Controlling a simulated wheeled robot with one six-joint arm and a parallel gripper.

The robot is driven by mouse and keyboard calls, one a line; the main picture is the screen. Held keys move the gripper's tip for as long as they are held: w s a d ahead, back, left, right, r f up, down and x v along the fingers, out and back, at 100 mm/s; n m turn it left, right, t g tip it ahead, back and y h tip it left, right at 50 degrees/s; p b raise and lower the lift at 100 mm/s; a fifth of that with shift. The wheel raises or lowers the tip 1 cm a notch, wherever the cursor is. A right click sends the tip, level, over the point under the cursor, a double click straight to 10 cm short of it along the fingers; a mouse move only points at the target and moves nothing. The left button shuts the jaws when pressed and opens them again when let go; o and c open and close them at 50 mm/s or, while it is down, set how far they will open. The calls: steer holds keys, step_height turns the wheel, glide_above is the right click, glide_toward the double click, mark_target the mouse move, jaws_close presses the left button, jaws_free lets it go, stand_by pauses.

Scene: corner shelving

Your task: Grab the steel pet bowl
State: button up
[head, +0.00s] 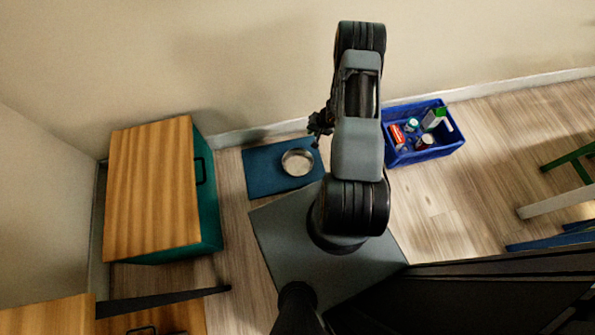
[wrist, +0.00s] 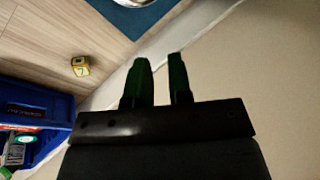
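The steel pet bowl (head: 297,162) sits upright on a blue mat (head: 262,174) on the floor by the wall. Its edge also shows at the top of the wrist view (wrist: 133,2), cut off by the frame. My gripper (head: 320,124) is above the floor, up and to the right of the bowl in the head view, and apart from it. In the wrist view its two dark green fingers (wrist: 159,62) stand apart with nothing between them.
A blue crate (head: 436,155) with cans and bottles stands right of my arm. A small yellow block (wrist: 80,66) lies near it. A green cabinet with a wooden top (head: 150,190) stands left of the mat. The wall (head: 250,60) is close behind.

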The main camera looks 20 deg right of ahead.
steer(key=m+g+b, duration=0.1)
steer(key=b, duration=0.2)
glide_toward(311, 168)
steer(key=shift+h, duration=0.3)
steer(key=b+x, duration=0.2)
steer(key=x, duration=0.1)
steer(key=b+x, duration=0.1)
steer(key=shift+w+a+f, duration=0.1)
steer(key=shift+w+f, duration=0.05)
steer(key=shift+w, duration=0.2)
steer(key=shift+b+x, duration=2.35)
steer(key=shift+x, duration=1)
steer(key=shift+s, duration=0.1)
jaws_close()
